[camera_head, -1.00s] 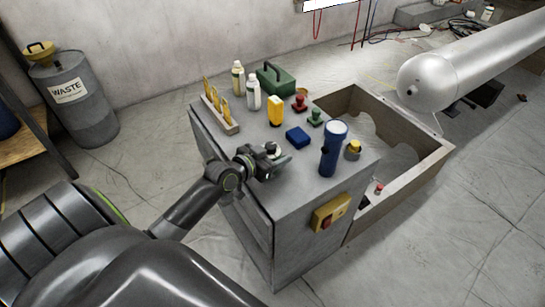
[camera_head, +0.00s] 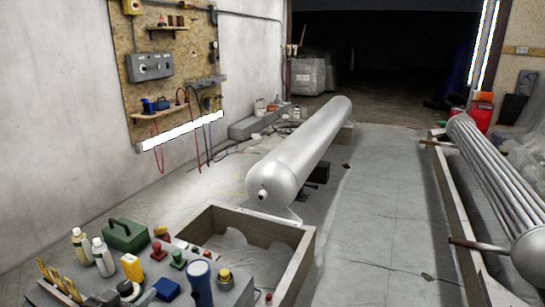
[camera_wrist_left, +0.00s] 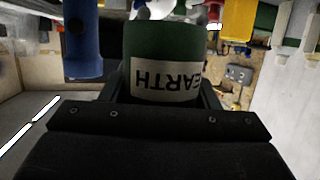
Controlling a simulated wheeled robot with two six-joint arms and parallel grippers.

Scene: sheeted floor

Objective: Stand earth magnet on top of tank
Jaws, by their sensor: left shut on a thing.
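The earth magnet (camera_wrist_left: 165,45) is a dark green cylinder with a white label reading EARTH, upside down in the left wrist view. My left gripper (camera_wrist_left: 163,92) is shut on it, with a finger on each side. In the head view the left gripper (camera_head: 127,291) is low at the left, over the cabinet top; the magnet is hard to make out there. The tank (camera_head: 305,155) is a long silver cylinder lying on its side, beyond the open wooden box. Its rounded upper side is bare. My right gripper is not in view.
The cabinet top holds bottles (camera_head: 103,256), a green toolbox (camera_head: 124,235), a yellow item (camera_head: 132,268) and a blue flashlight (camera_head: 201,283). An open wooden box (camera_head: 257,227) stands between cabinet and tank. A pipe bundle (camera_head: 490,170) lies at right.

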